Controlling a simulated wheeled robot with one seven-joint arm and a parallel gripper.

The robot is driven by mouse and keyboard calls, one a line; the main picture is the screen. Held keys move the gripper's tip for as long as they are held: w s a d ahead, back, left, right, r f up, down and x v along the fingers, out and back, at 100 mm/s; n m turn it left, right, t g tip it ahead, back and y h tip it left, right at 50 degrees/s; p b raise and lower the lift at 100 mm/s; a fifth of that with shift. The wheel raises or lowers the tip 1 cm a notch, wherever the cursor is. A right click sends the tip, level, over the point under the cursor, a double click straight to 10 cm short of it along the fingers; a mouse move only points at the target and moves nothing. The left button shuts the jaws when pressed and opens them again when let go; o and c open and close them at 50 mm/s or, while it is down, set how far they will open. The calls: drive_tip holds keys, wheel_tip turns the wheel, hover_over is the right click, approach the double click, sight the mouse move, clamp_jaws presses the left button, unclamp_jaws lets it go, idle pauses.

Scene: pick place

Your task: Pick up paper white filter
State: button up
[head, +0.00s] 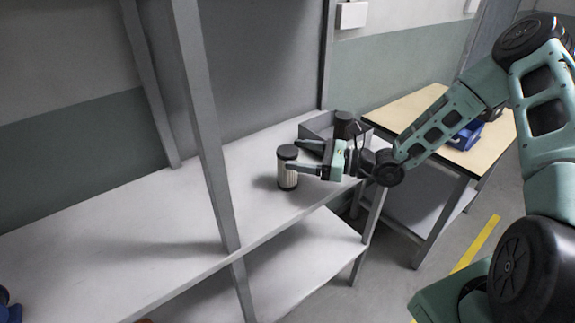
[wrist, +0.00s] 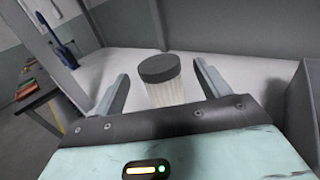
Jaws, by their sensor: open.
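The paper white filter (head: 288,174) is a short upright cylinder with pale pleated sides and a dark cap. It stands on the grey shelf (head: 130,235). My gripper (head: 297,158) is level with it, its fingers reaching from the right to either side of it. In the wrist view the filter (wrist: 163,82) shows between the two open fingers of my gripper (wrist: 163,80), with a gap on each side. Its lower part is hidden behind the gripper body in that view.
A grey bin (head: 318,128) with a dark-capped object (head: 345,122) stands on the shelf behind my gripper. A shelf post (head: 205,130) rises left of the filter. A wooden-topped table (head: 405,108) with a blue item (head: 466,136) is at the right. The shelf's left part is largely clear.

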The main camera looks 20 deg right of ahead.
sight(280, 154)
drive_tip(key=shift+p+x, duration=1.05)
drive_tip(key=shift+x, duration=1.65)
drive_tip(key=shift+f, duration=0.2)
drive_tip(key=c, duration=1.1)
